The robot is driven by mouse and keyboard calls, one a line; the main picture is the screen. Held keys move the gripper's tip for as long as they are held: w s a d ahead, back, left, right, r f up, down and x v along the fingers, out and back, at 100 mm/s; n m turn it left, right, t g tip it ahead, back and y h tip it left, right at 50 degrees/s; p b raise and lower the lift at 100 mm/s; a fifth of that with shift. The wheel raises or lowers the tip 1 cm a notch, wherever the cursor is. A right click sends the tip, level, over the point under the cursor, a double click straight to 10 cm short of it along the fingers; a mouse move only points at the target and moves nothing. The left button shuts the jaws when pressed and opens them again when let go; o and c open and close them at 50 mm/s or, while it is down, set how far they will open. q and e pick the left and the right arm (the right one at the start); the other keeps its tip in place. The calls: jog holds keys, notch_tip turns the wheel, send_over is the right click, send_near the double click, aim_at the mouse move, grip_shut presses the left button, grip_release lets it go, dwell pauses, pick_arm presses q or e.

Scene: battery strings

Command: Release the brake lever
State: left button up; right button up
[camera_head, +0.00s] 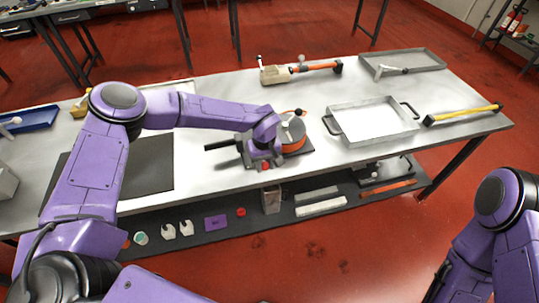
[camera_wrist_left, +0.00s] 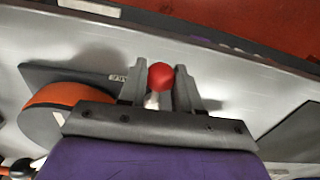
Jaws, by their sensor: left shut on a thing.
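The brake lever shows as a red ball knob (camera_wrist_left: 160,76) on a short light stem in the left wrist view. The knob also shows in the head view (camera_head: 265,167) at the front of a winch-like device with an orange and grey drum (camera_head: 294,138) on a dark base plate. My left gripper (camera_head: 264,158) reaches down over the device from the left. In the left wrist view its two fingers (camera_wrist_left: 160,88) stand on both sides of the knob and are shut on it. The lever's lower part is hidden. My right gripper is out of view; only my right arm shows at the lower right.
Right of the device is a grey tray with black handles (camera_head: 373,122), then a yellow and black bar (camera_head: 463,115). An orange and beige tool (camera_head: 300,71) lies behind. A dark mat (camera_head: 140,166) lies left. A lower shelf (camera_head: 255,217) holds small parts.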

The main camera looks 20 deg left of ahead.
pick_arm(q)
jog(key=shift+s+a+r+m+p, duration=0.1)
jog(key=shift+s+a+m+p, duration=0.1)
jog(key=shift+m+p, duration=0.2)
jog(key=shift+s+a+m+p, duration=0.2)
jog(key=shift+a+m+p, duration=0.3)
jog(key=shift+m, duration=0.4)
jog(key=shift+s+a+m+p, duration=0.15)
jog(key=shift+a+m+p, duration=0.25)
jog(key=shift+m+p, duration=0.25)
jog(key=o, duration=1)
